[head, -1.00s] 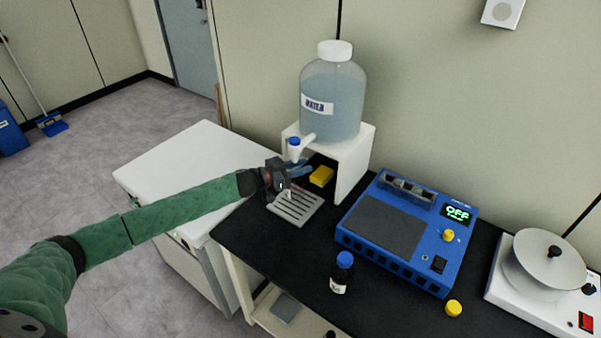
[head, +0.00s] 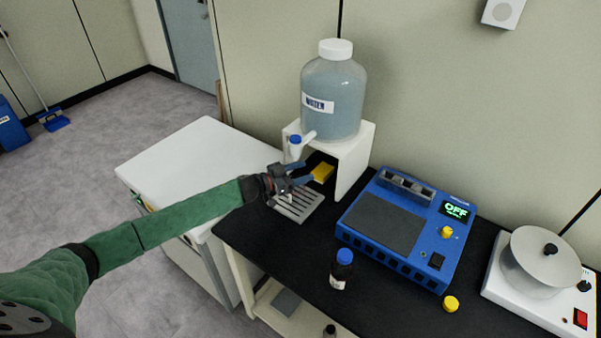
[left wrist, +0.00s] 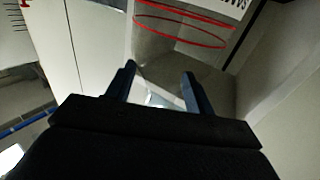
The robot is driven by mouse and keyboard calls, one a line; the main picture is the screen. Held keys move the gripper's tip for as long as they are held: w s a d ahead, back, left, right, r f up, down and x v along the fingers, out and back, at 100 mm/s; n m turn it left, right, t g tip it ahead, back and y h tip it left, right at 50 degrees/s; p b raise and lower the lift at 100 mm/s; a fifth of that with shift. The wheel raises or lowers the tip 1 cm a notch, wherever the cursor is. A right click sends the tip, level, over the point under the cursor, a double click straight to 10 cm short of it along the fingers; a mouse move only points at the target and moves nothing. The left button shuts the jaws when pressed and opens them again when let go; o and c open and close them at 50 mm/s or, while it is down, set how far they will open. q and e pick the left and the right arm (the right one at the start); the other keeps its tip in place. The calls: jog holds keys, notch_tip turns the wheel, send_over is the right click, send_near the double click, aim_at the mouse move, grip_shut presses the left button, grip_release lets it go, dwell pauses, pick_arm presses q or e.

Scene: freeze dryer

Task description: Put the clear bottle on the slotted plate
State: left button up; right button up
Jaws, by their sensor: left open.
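The slotted plate (head: 298,208) lies at the left end of the black bench, in front of the white stand. My left gripper (head: 305,173) is above the plate, with its blue fingers apart and pointing toward the stand's opening. A small pale bit (head: 290,199) shows below the gripper over the plate; I cannot tell if it is the clear bottle. In the left wrist view the open fingers (left wrist: 158,72) show, with red rings (left wrist: 180,30) beyond them, perhaps marks on a clear surface. I cannot make out the clear bottle's outline. My right gripper is not in view.
The water jug (head: 334,100) stands on the white stand (head: 354,165), its spigot (head: 296,147) close above my gripper. A yellow block (head: 322,172) lies under the stand.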

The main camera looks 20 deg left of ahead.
pick_arm(q)
jog(key=shift+a, duration=0.1)
jog(key=shift+s+a+f, duration=0.1)
jog(key=shift+s+a, duration=0.1)
jog(key=b+v, duration=0.4)
jog(key=v, duration=0.7)
jog(key=shift+b, duration=0.3)
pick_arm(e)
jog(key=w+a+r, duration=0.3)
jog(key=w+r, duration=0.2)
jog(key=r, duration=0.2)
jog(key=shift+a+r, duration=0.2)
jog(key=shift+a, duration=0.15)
pick_arm(q)
jog(key=shift+s+a, duration=0.1)
jog(key=shift+a, duration=0.1)
